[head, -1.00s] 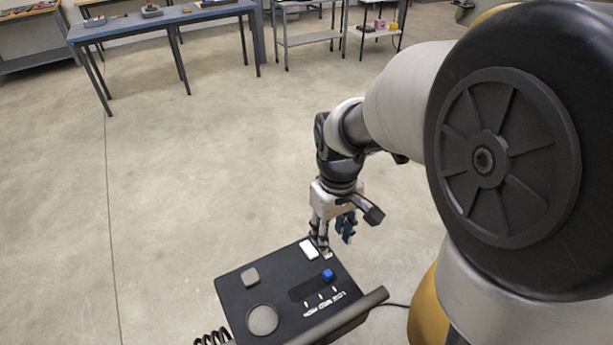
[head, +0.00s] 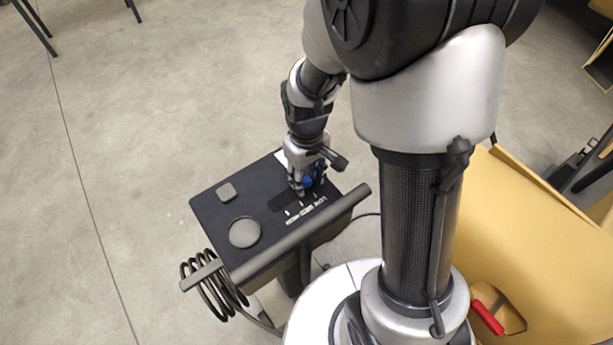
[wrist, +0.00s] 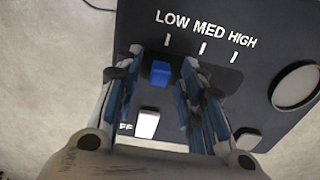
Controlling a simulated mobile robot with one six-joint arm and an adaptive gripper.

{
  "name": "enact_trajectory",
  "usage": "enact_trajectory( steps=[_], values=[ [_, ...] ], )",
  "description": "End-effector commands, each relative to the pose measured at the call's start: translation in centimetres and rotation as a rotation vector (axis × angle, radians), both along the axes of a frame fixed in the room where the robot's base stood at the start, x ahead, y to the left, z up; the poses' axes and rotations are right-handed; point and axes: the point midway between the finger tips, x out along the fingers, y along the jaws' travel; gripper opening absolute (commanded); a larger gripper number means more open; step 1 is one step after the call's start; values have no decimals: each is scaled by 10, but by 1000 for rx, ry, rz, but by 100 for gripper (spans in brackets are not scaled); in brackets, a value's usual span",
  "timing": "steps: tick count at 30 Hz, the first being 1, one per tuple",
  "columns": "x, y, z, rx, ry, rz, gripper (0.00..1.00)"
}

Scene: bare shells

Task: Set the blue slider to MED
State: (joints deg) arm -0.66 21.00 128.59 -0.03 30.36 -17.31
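The blue slider (wrist: 160,73) sits in its dark slot on the black control panel (head: 213,211), at the LOW end, below the LOW tick in the wrist view. The LOW, MED, HIGH lettering (wrist: 205,28) runs along the panel, with MED in the middle. My gripper (wrist: 165,85) points down at the panel with its fingers apart, one on each side of the slider; a gap shows on both sides. In the head view my gripper (head: 307,186) is over the slot's right end and partly hides the slider.
A white rocker switch (wrist: 147,123) lies between my fingers, nearer the palm. A bar handle (head: 300,232) runs along the near edge. A coiled cable (head: 215,287) hangs at the left.

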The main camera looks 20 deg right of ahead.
Motion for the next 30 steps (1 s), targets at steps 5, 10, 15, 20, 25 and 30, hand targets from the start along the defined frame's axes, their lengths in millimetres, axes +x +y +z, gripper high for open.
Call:
enact_trajectory(
  steps=[5, 10, 15, 20, 25, 30],
  values=[
    [0, 0, 0, 0, 0, 0, 37],
    [0, 0, 0, 0, 0, 0, 27],
    [0, 0, 0, 0, 0, 0, 16],
    [0, 0, 0, 0, 0, 0, 5],
    [0, 0, 0, 0, 0, 0, 0],
    [0, 0, 0, 0, 0, 0, 0]
  ],
)
